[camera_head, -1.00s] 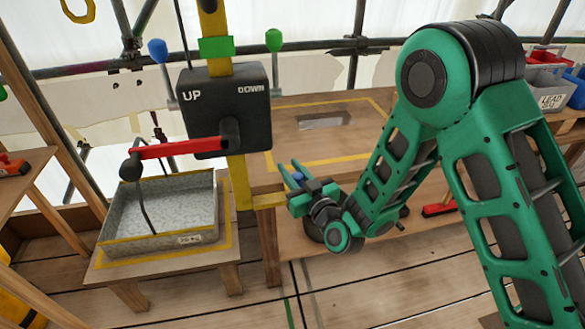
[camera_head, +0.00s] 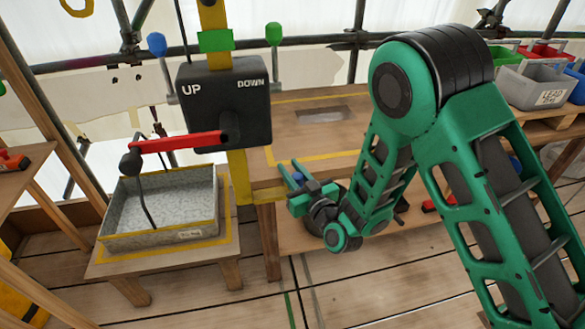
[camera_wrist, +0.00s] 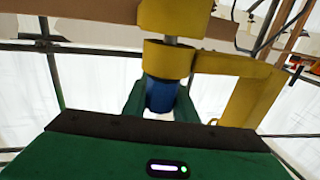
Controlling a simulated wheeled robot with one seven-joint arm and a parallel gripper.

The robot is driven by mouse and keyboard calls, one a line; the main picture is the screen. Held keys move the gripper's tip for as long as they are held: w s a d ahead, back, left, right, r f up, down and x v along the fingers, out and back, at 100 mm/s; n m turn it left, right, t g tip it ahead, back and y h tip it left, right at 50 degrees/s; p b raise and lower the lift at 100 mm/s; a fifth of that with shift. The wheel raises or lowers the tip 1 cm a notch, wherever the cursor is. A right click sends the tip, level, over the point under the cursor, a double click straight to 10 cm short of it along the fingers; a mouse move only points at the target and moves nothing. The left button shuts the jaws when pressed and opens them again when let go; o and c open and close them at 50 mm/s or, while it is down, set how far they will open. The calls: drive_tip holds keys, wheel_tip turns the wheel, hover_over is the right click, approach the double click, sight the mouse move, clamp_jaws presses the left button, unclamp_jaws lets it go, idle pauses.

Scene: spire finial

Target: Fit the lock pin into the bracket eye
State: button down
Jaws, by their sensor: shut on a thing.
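In the wrist view my gripper (camera_wrist: 160,100) is shut on a blue piece, seemingly the grip of the lock pin (camera_wrist: 161,96), with a green finger on each side. A yellow ring, seemingly the bracket eye (camera_wrist: 168,58), sits directly beyond the blue piece and joins a yellow arm at right. A short grey shaft shows between this ring and a second yellow part (camera_wrist: 172,17); whether it belongs to the pin I cannot tell. In the head view my gripper (camera_head: 298,180) is at the wooden bench's left front edge, and the bracket eye is not clear.
The black UP/DOWN box (camera_head: 225,103) with its red lever (camera_head: 178,142) is on the yellow post (camera_head: 238,180), left of my gripper. A grey tray (camera_head: 160,238) stands on a low wooden stand. The wooden bench (camera_head: 335,130) lies behind my gripper. Bins (camera_head: 540,85) stand far right.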

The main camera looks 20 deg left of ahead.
sight(301, 183)
drive_tip(key=shift+f, duration=0.4)
drive_tip(key=c, duration=1.4)
unclamp_jaws()
drive_tip(key=shift+o, duration=0.2)
drive_tip(key=shift+d, duration=0.1)
drive_tip(key=shift+s+d+f, duration=0.1)
drive_tip(key=shift+s+d, duration=0.2)
drive_tip(key=shift+s, duration=0.15)
drive_tip(key=v, duration=0.9)
drive_tip(key=shift+s+d, duration=0.15)
drive_tip(key=shift+d, duration=0.15)
